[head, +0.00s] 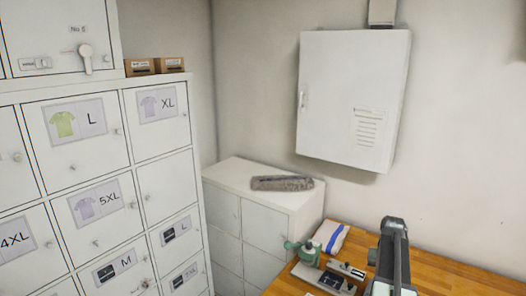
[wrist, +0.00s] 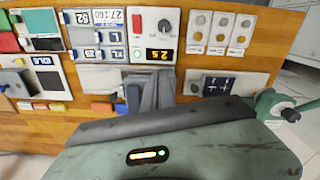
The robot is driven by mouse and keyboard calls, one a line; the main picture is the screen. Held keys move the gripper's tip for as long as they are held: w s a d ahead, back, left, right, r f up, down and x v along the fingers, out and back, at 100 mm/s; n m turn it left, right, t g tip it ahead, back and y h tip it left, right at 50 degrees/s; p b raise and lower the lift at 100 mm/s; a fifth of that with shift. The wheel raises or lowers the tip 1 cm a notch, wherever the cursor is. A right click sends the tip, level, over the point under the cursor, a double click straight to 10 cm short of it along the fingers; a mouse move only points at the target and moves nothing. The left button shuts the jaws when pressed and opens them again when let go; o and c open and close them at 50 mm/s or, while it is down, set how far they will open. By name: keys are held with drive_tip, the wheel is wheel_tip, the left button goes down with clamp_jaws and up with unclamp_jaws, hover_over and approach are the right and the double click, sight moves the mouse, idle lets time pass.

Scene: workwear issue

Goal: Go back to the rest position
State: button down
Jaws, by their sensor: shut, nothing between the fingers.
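My gripper (wrist: 152,84) shows in the wrist view as grey fingers beyond a dark bar and a greenish housing with a small lit indicator. The fingers are together, with nothing seen between them. They point toward the wooden worktop (wrist: 180,60) and its devices; I cannot tell how far above it they are. In the head view my dark arm rises at the lower right, and the fingertips are out of the picture.
A green hand-lever device (head: 305,251) and a rolled white-blue cloth (head: 331,237) are on the worktop. White lockers (head: 172,185) fill the left. A grey folded item (head: 282,183) lies on a low cabinet (head: 240,172). A wall box (head: 352,90) hangs behind.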

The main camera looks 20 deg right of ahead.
drive_tip(key=w+a+f+n+b, duration=0.1)
drive_tip(key=w+a+f+b, duration=0.2)
drive_tip(key=a, duration=0.5)
drive_tip(key=w+a+f+n+b, duration=0.2)
drive_tip(key=w+a+f+b, duration=0.15)
drive_tip(key=a, duration=0.55)
drive_tip(key=w+a+f+n+b, duration=0.1)
drive_tip(key=w+a+f+b, duration=0.15)
drive_tip(key=a, duration=0.55)
drive_tip(key=s+a+f+n+b, duration=0.1)
drive_tip(key=s+a+f+b, duration=0.1)
drive_tip(key=a, duration=0.5)
drive_tip(key=s+a+f+n+b, duration=0.1)
drive_tip(key=a+f+b, duration=0.1)
drive_tip(key=a, duration=0.6)
drive_tip(key=s+a+f+n+b, duration=0.1)
drive_tip(key=s+a+f+b, duration=0.1)
drive_tip(key=a, duration=0.6)
drive_tip(key=shift+s+f+n, duration=0.3)
drive_tip(key=shift+f+n, duration=0.1)
drive_tip(key=shift+f, duration=0.1)
